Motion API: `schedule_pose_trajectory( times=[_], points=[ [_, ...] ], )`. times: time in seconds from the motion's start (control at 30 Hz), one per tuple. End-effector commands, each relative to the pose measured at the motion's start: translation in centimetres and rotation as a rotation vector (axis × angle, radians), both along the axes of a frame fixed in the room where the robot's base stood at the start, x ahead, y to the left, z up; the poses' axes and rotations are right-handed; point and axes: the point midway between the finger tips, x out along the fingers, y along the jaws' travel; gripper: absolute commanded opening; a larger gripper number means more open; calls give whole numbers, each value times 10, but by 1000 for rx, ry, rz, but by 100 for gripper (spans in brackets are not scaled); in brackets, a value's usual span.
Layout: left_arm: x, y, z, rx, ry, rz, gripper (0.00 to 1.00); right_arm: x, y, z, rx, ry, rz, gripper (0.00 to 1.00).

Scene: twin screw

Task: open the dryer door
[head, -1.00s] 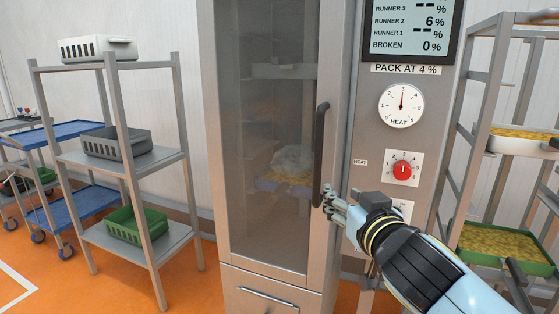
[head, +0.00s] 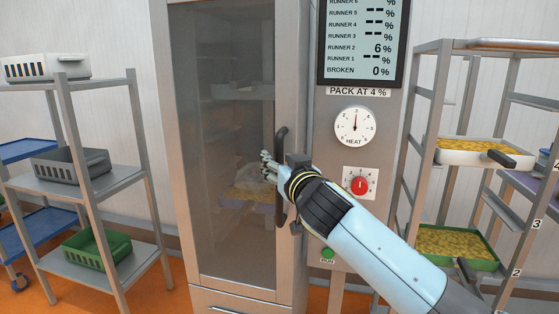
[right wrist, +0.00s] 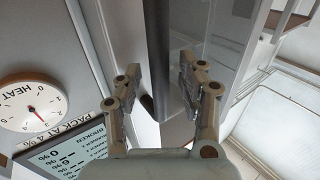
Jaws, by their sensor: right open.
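The dryer door (head: 223,130) is a tall glass panel in a metal frame and looks shut. Its dark vertical handle (head: 281,205) is on the door's right side. My right gripper (head: 270,165) is at the handle's middle, its fingers reaching across it in the head view. In the right wrist view, the fingers of my right gripper (right wrist: 158,78) are spread, with the dark handle (right wrist: 158,40) between them. A gap shows on each side of the handle. The handle's middle is partly hidden by the gripper in the head view. My left gripper is not in view.
The control panel (head: 335,190) with a heat dial (head: 355,125) and red knob (head: 360,186) stands right of the door, close to my right arm. A tray rack (head: 425,140) stands farther right. A grey shelf (head: 75,180) with bins stands left. A drawer (head: 235,300) is below the door.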

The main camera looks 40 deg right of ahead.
Motion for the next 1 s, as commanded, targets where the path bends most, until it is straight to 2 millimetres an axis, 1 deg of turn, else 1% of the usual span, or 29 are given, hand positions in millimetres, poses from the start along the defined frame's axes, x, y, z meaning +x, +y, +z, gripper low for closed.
schedule_pose_trajectory(
  times=[0.23, 0.27, 0.5, 0.57, 1.0],
  points=[
    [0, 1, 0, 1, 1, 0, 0, 1, 0, 0, 0, 0, 0, 40],
    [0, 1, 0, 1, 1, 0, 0, 1, 0, 0, 0, 0, 0, 39],
    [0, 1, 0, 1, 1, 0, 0, 1, 0, 0, 0, 0, 0, 7],
    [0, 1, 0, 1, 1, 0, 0, 1, 0, 0, 0, 0, 0, 0],
    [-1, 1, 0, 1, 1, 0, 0, 1, 0, -1, -1, 1, 0, 0]
  ],
)
